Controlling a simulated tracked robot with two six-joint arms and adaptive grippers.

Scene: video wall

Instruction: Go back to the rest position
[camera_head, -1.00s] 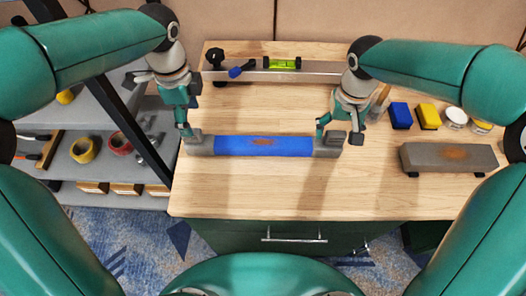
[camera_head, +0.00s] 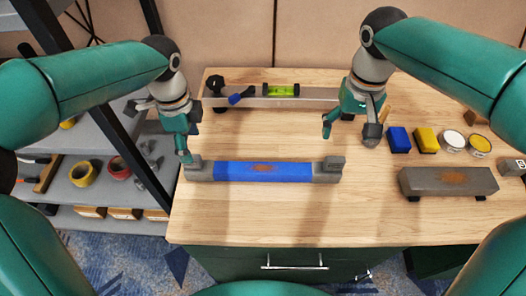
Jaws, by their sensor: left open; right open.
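My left gripper (camera_head: 186,137) is open and empty, just above the left end of a blue-wrapped grey bar (camera_head: 263,172). My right gripper (camera_head: 349,124) is open and empty, raised above and beyond the bar's right end. The bar lies flat across the front middle of the wooden worktop (camera_head: 270,215), with a brown stain on its blue middle. The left gripper's fingers are close to the bar's left end; I cannot tell whether they touch it.
A level with a green vial (camera_head: 282,90) lies at the back. A blue block (camera_head: 399,140), a yellow block (camera_head: 426,140) and two tubs stand at right, behind a rust-stained grey bar (camera_head: 448,181). Shelves (camera_head: 100,185) with tape rolls stand left. The worktop's front middle is clear.

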